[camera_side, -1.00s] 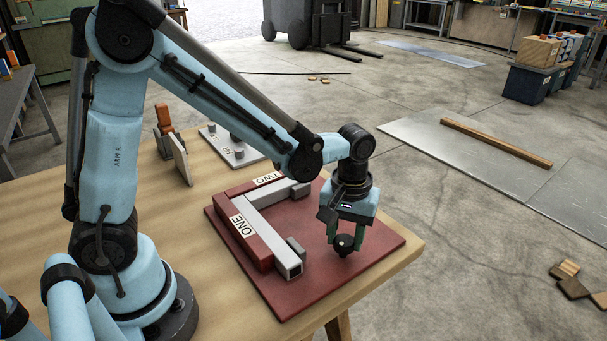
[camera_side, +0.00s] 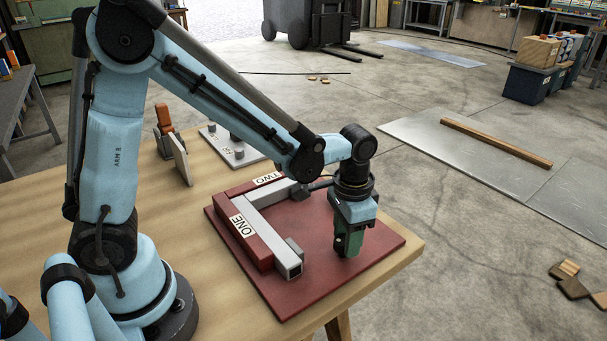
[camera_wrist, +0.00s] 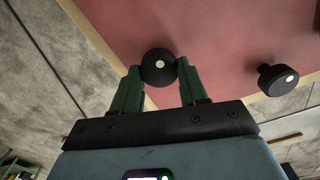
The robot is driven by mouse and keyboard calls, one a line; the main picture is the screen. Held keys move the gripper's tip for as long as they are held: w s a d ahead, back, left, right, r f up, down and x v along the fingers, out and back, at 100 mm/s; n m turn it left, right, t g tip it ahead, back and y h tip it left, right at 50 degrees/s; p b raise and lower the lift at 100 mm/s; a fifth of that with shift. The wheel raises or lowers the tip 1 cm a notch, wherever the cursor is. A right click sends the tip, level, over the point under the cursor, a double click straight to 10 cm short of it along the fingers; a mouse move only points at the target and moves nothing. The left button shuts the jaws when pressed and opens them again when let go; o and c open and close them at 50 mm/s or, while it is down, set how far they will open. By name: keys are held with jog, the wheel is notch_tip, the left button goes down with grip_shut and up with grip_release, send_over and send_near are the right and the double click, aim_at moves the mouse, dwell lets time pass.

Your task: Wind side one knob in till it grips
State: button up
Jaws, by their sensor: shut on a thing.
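My gripper (camera_side: 346,248) points down over the right part of a dark red board (camera_side: 380,242). In the wrist view its green fingers are shut on a round black knob (camera_wrist: 158,66) with a pale dot. A second black knob (camera_wrist: 274,79) stands apart to the right in the wrist view. On the board, a red block labelled ONE (camera_side: 258,247) and another labelled TWO (camera_side: 268,178) form a corner. Grey square tube (camera_side: 268,231) lies along their inner sides.
A small grey block (camera_side: 295,246) stands beside the tube's near end. A pale plate with pegs (camera_side: 231,146) and an upright pale panel (camera_side: 181,160) are behind, on the wooden table (camera_side: 165,225). The board's right side is clear around my gripper.

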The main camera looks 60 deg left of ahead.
jog(key=shift+m, duration=0.9)
jog(key=o, duration=1.1)
jog(key=shift+c, duration=0.2)
jog(key=shift+r, duration=0.1)
notch_tip(320, 180, up, 12)
